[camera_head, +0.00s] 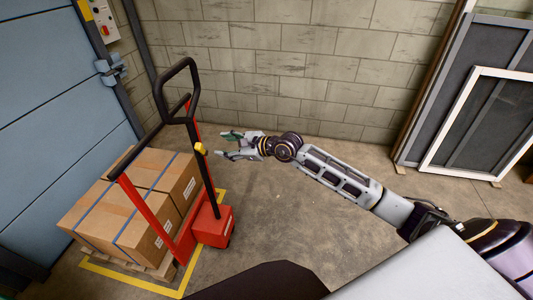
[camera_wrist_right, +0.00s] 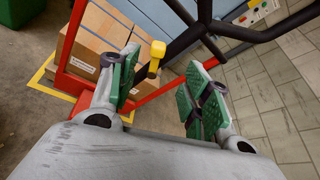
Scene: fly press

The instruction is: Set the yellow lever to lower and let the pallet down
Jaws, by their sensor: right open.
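The yellow lever (camera_head: 200,149) is a small yellow knob on the black mast of a red pallet truck (camera_head: 213,224). In the right wrist view the yellow lever (camera_wrist_right: 156,53) shows ahead, between my finger pads and nearer the left one. My right gripper (camera_head: 226,144) is open and empty, to the right of the lever and apart from it in the head view. A wooden pallet (camera_head: 160,271) under strapped cardboard boxes (camera_head: 145,205) sits at the truck. Whether the pallet touches the floor is hard to tell. My left gripper is not in view.
The truck's black loop handle (camera_head: 178,72) rises above the lever. Yellow floor tape (camera_head: 128,284) borders the pallet. A blue door (camera_head: 60,90) is at left, a block wall behind, and framed screens (camera_head: 485,120) lean at right. The middle floor is clear.

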